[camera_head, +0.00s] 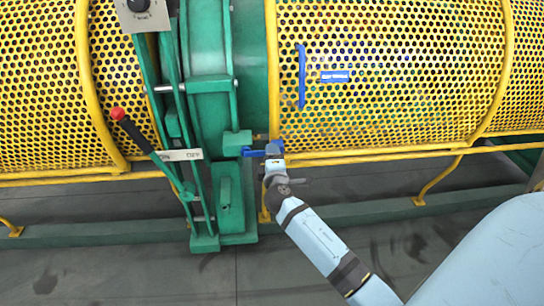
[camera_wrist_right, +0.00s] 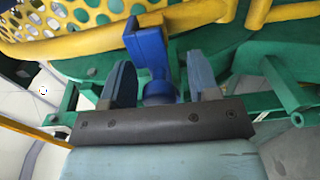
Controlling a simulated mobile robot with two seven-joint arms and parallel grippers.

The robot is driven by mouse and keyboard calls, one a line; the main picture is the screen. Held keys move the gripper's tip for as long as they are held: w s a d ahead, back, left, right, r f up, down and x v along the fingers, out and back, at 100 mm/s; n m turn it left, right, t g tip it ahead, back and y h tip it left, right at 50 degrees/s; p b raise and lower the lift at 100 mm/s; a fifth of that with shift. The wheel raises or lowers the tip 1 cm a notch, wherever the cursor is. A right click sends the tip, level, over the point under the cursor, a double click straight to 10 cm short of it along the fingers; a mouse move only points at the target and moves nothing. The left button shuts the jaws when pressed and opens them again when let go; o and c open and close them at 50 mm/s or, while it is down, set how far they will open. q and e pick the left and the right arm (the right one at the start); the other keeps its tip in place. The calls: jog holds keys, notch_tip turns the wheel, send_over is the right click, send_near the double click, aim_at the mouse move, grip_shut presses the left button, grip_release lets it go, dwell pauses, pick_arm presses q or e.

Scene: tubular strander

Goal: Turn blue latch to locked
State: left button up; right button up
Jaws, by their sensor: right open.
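The blue latch (camera_head: 254,153) sits at the lower edge of the yellow perforated guard, beside the green frame. In the right wrist view the latch (camera_wrist_right: 150,52) rises between the two fingers. My right gripper (camera_head: 273,148) is at the latch, coming from below right in the head view. In the wrist view my right gripper (camera_wrist_right: 160,84) is open, with one finger on each side of the latch's lower part. Gaps show beside the latch, more clearly on the right. My left gripper is not in view.
The yellow guard (camera_head: 390,70) has a blue handle (camera_head: 302,76) and a small blue label (camera_head: 334,77). A lever with a red knob (camera_head: 118,113) stands left, near an OFF plate (camera_head: 180,155). A yellow rail (camera_head: 400,152) runs along the guard's bottom.

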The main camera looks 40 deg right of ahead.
pick_arm(q)
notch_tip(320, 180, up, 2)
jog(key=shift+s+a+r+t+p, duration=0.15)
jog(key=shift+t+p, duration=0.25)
jog(key=shift+p, duration=0.45)
pick_arm(e)
jog(key=v, duration=1.3)
jog(key=shift+s, duration=0.2)
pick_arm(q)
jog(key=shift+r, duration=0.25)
